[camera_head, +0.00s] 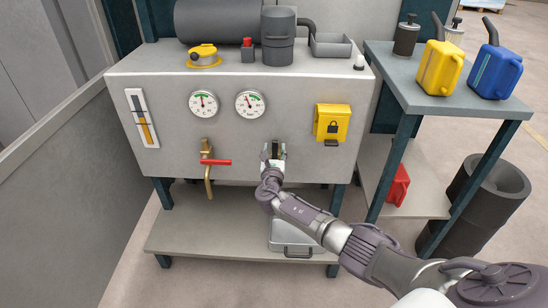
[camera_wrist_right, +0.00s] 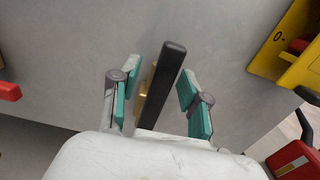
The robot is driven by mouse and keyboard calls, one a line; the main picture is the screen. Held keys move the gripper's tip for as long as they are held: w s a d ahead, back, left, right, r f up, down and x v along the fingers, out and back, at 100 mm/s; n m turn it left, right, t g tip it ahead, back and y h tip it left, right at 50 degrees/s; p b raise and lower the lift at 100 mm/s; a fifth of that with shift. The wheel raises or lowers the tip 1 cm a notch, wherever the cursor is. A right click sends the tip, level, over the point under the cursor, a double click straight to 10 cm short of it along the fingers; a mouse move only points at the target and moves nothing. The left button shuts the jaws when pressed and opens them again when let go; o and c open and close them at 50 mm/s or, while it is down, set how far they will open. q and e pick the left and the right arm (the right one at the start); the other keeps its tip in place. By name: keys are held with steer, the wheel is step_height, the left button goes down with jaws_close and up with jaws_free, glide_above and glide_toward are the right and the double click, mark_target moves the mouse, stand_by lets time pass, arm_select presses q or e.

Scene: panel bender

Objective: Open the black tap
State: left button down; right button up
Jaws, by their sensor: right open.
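The black tap has a long black lever (camera_wrist_right: 164,84) on a brass body (camera_wrist_right: 144,98), fixed to the grey front panel. In the wrist view the lever stands upright in the picture, slightly tilted. My right gripper (camera_wrist_right: 158,92) is open, with one green-padded finger on each side of the lever and gaps between. In the head view my right gripper (camera_head: 273,153) is at the panel and hides most of the black tap. My left gripper is not in view.
A brass tap with a red lever (camera_head: 215,162) is left of my gripper. A yellow lock box (camera_head: 332,122) is to the right, and two gauges (camera_head: 249,104) are above. A metal tray (camera_head: 290,236) lies on the lower shelf. A side table (camera_head: 415,92) holds yellow and blue cans.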

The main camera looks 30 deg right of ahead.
steer(key=v, duration=1.2)
steer(key=shift+w+f, duration=0.1)
steer(key=s+a+f+m+g+y, duration=0.3)
steer(key=s+a+f+m+g, duration=0.15)
steer(key=s+f+m, duration=0.75)
steer(key=s+a+f+m+g+y, duration=0.35)
steer(key=s+f+m+g, duration=0.4)
steer(key=s+f, duration=0.6)
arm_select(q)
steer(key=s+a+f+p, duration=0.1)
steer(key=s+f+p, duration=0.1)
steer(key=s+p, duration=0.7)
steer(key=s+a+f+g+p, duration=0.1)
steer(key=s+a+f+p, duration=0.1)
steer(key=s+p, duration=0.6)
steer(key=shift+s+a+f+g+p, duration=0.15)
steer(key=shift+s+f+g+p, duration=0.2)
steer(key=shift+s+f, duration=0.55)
arm_select(e)
steer(key=s+f+m+g+y, duration=0.1)
steer(key=s+m, duration=0.3)
steer(key=s, duration=1)
steer(key=s+f+m+g+y, duration=0.1)
steer(key=s+f+m, duration=0.3)
steer(key=s, duration=1.1)
steer(key=shift+d+f+y, duration=0.2)
steer(key=shift+y, duration=0.15)
